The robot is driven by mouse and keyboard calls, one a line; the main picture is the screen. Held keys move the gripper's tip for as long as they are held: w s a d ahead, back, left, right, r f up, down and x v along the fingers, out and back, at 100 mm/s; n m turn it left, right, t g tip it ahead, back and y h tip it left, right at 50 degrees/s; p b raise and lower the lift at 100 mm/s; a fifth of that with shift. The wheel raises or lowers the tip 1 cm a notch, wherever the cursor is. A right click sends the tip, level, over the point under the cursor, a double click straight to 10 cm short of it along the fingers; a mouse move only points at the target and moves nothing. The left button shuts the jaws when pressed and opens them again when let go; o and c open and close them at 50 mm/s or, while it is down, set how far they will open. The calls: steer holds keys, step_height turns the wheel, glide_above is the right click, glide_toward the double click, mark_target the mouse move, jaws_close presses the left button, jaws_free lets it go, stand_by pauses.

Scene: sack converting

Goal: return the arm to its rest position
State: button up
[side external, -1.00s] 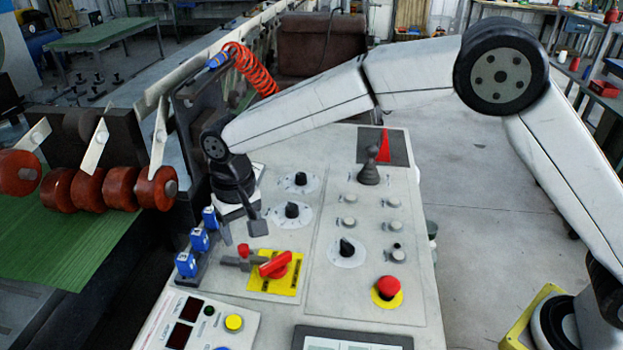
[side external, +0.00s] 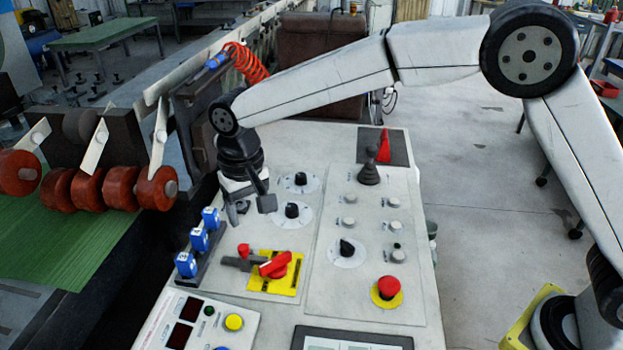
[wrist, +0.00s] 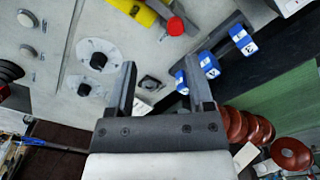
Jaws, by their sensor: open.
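My gripper (side external: 253,206) hangs over the left part of the grey control panel (side external: 318,225), pointing down with its jaws open. In the wrist view its two fingers (wrist: 160,68) stand apart, with nothing held between them. A small dark square fitting (wrist: 150,84) on the panel shows in the gap between the fingers. My gripper is just above and to the right of the row of blue-tagged pieces (side external: 200,240), and left of the black rotary knobs (side external: 292,210).
Red rollers (side external: 88,190) and a green sheet (side external: 60,240) lie left. An orange coiled hose (side external: 252,65) hangs behind my arm.

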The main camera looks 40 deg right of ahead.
steer(key=s+d+f+t, duration=0.1)
steer(key=s+d, duration=0.2)
steer(key=d, duration=0.5)
steer(key=s+d+f, duration=0.1)
steer(key=s+d, duration=0.2)
steer(key=d, duration=0.6)
steer(key=shift+t, duration=0.8)
steer(key=s+d+f, duration=0.1)
steer(key=s+d, duration=0.2)
steer(key=s+d+f, duration=0.1)
steer(key=s+d, duration=0.2)
steer(key=s, duration=0.1)
steer(key=s+d+f, duration=0.1)
steer(key=s+d, duration=0.1)
steer(key=s, duration=0.2)
steer(key=shift+s+d+f, duration=0.2)
steer(key=shift+d+f, duration=0.05)
steer(key=shift+d, duration=0.15)
steer(key=shift+s+d+f, duration=0.2)
steer(key=shift+s+d, duration=0.05)
steer(key=shift+s, duration=0.3)
